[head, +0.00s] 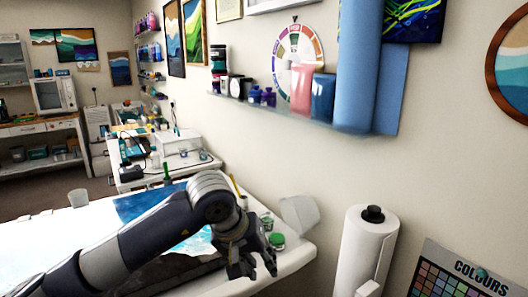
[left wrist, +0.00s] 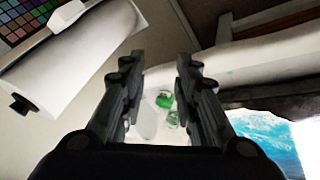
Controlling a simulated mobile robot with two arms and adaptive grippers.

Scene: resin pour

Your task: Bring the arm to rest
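My left arm comes in from the left in the head view and reaches across the white table (head: 297,258). My left gripper (head: 256,272) hangs near the table's right end with its fingers pointing down. In the left wrist view the two fingers of the left gripper (left wrist: 160,75) stand apart with nothing between their tips. Green-lidded jars (head: 277,241) stand on the table just beyond the gripper. They also show between the fingers, farther off, in the left wrist view (left wrist: 164,99). My right gripper is in neither view.
A paper towel roll (head: 364,252) stands right of the table, by the wall. A translucent container (head: 299,213) is at the table's back corner. A blue-and-white painted panel (head: 140,204) lies on the table beside my arm. A wall shelf (head: 300,121) with bottles and rolls is above.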

